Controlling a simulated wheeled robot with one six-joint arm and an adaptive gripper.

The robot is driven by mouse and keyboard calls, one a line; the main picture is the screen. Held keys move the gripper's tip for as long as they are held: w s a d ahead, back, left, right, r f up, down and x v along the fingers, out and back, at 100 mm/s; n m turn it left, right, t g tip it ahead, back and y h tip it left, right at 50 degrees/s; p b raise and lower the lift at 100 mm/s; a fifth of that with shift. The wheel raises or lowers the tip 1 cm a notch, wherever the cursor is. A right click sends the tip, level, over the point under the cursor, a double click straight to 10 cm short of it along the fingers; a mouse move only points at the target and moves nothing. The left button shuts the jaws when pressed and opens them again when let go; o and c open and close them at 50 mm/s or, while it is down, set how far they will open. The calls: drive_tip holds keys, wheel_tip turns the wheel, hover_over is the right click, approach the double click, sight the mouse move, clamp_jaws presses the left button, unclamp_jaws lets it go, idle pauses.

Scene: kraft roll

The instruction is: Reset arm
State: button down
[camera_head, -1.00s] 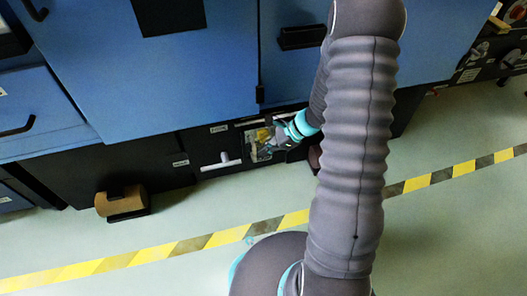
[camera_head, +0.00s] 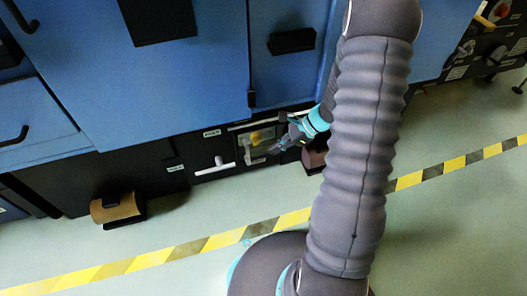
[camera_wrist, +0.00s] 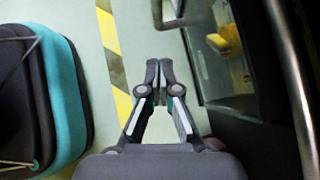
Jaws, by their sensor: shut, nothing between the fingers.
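My gripper (camera_head: 277,147) is at the low front of the blue machine, beside a small window or opening (camera_head: 262,139) with a yellow part inside. In the wrist view my gripper (camera_wrist: 158,64) points over the pale floor, its two fingers together and nothing between them. The yellow part (camera_wrist: 229,38) shows to the right of the fingers there, apart from them. My arm covers part of the machine in the head view.
A kraft roll (camera_head: 117,208) sits in a dark holder at the machine's base, at left. A white T-shaped handle (camera_head: 216,166) juts from the black lower panel. Yellow and black tape (camera_head: 200,245) crosses the floor. A metal bar (camera_wrist: 290,75) runs close at right in the wrist view.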

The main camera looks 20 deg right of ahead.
drive_tip(key=w+p+v, duration=0.1)
drive_tip(key=v, duration=0.5)
drive_tip(key=shift+s+d+r, duration=0.3)
drive_tip(key=shift+s+r, duration=0.05)
drive_tip(key=shift+s, duration=0.2)
drive_tip(key=s+r+n+g+h, duration=0.3)
drive_tip(key=s+r+n, duration=0.1)
drive_tip(key=s+n, duration=0.4)
drive_tip(key=s+a+r+n+t+h+p, duration=0.2)
drive_tip(key=s+a+r+n, duration=0.1)
drive_tip(key=r, duration=0.6)
drive_tip(key=s+a+r+n+t+h+p, duration=0.2)
drive_tip(key=s+a+r+n, duration=0.1)
drive_tip(key=r, duration=0.7)
drive_tip(key=s+a+r+n+t+h+p, duration=0.1)
drive_tip(key=s+a+r+n+t+p, duration=0.1)
drive_tip(key=r, duration=0.7)
drive_tip(key=s+a+n+p, duration=0.1)
drive_tip(key=s+a+n, duration=0.1)
drive_tip(key=s+n, duration=0.1)
drive_tip(key=shift+r+n+t+h, duration=0.25)
drive_tip(key=shift+n+t+h, duration=0.15)
drive_tip(key=shift+n, duration=0.2)
drive_tip(key=shift+a, duration=0.1)
